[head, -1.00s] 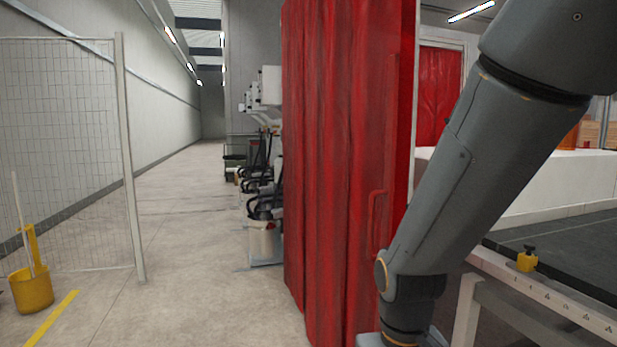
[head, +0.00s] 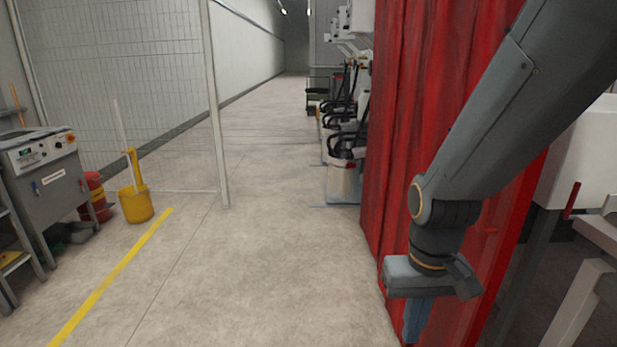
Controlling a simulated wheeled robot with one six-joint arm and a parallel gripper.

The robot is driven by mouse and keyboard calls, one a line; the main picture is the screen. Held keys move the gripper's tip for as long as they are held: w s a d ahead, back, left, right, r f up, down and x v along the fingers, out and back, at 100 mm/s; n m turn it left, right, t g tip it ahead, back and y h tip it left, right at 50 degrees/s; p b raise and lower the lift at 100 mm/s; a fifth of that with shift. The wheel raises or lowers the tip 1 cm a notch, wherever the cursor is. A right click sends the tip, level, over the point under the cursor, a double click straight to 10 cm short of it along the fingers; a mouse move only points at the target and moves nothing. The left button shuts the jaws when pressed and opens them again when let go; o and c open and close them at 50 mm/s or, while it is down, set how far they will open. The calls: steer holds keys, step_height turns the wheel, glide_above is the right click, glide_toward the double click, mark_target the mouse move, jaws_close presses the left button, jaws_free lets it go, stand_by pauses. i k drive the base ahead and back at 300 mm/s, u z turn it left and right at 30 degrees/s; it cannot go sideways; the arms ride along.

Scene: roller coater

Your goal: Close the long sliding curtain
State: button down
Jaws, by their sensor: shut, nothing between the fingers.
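The long red curtain (head: 407,130) hangs in folds on the right side of the head view, running from the top edge down to near the floor. My arm crosses in front of it and hides part of its right side, and the red handle is not clearly visible behind the arm. My gripper (head: 415,325) points downward in front of the lower curtain. Its fingers are shut and hold nothing. I cannot tell whether it touches the cloth.
A white-framed table (head: 585,310) stands at the right. Several machines with hoses (head: 343,150) line the left of the curtain. A mesh fence (head: 120,100), yellow bucket (head: 136,204) and grey control cabinet (head: 50,180) are at the left. The floor between is clear.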

mark_target(438, 51)
steer(key=u, duration=0.5)
steer(key=i, duration=3.6)
steer(key=z, duration=1.05)
steer(key=i, duration=1.35)
steer(key=z, duration=0.65)
